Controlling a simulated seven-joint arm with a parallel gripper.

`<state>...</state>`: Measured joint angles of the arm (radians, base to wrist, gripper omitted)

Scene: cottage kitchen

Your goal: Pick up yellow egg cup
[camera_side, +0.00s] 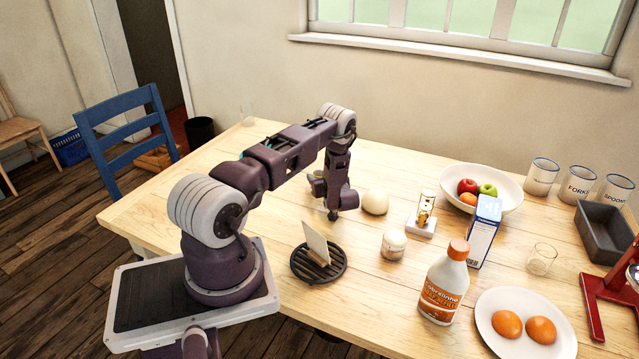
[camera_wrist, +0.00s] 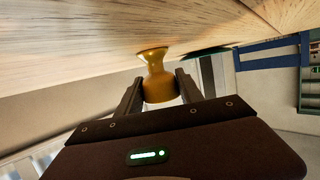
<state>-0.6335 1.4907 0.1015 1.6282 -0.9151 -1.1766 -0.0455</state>
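The yellow egg cup (camera_wrist: 157,85) shows in the wrist view, which has the table at the top. Its flared foot is at the tabletop; I cannot tell whether it touches. My gripper (camera_wrist: 160,84) has one finger on each side of the cup's bowl, with no clear gap, and looks shut on it.
A black trivet holding a card (camera_side: 318,262), a white jar (camera_side: 393,244) and an egg timer (camera_side: 423,215) stand nearby. A bottle (camera_side: 443,287), box (camera_side: 484,230), fruit bowl (camera_side: 508,199) and egg plate (camera_side: 490,310) lie farther right. The table's left end is mostly clear.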

